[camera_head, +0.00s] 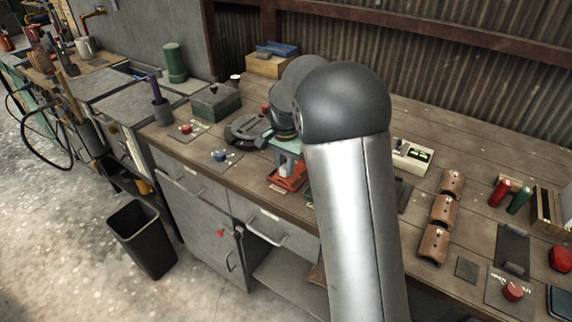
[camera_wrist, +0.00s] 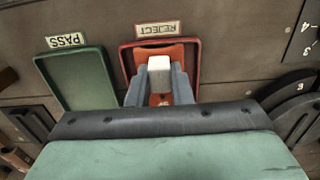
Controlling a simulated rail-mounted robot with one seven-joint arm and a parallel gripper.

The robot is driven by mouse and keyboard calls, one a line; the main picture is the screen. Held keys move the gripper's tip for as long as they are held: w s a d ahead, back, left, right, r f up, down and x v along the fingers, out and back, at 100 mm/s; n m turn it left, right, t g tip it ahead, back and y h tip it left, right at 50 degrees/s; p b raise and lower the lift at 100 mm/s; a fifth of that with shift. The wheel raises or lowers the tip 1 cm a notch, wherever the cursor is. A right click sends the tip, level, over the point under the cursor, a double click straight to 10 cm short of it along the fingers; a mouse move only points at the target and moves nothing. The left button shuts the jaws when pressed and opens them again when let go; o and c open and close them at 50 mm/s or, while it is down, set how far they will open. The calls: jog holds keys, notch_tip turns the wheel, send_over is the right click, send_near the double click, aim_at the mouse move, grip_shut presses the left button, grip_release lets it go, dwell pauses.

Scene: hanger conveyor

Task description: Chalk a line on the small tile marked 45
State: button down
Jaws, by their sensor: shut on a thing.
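In the wrist view, my gripper (camera_wrist: 160,88) is shut on a short white block (camera_wrist: 159,68), which may be chalk. The block is over the red tray (camera_wrist: 125,62) labelled REJECT. Orange-brown material shows in that tray behind the block; I cannot tell whether it is a separate piece. In the head view, my gripper is partly hidden by my arm, above the red tray (camera_head: 294,185). A dark plate with numbers (camera_wrist: 302,35) is at the wrist view's upper right edge.
A green tray (camera_wrist: 77,83) labelled PASS stands left of the red one. A green box (camera_head: 215,101) stands left. A bin (camera_head: 141,240) is on the floor.

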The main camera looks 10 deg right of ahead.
jog(key=shift+r+p, duration=2.65)
jog(key=shift+r, duration=0.9)
jog(key=shift+s+f, duration=0.1)
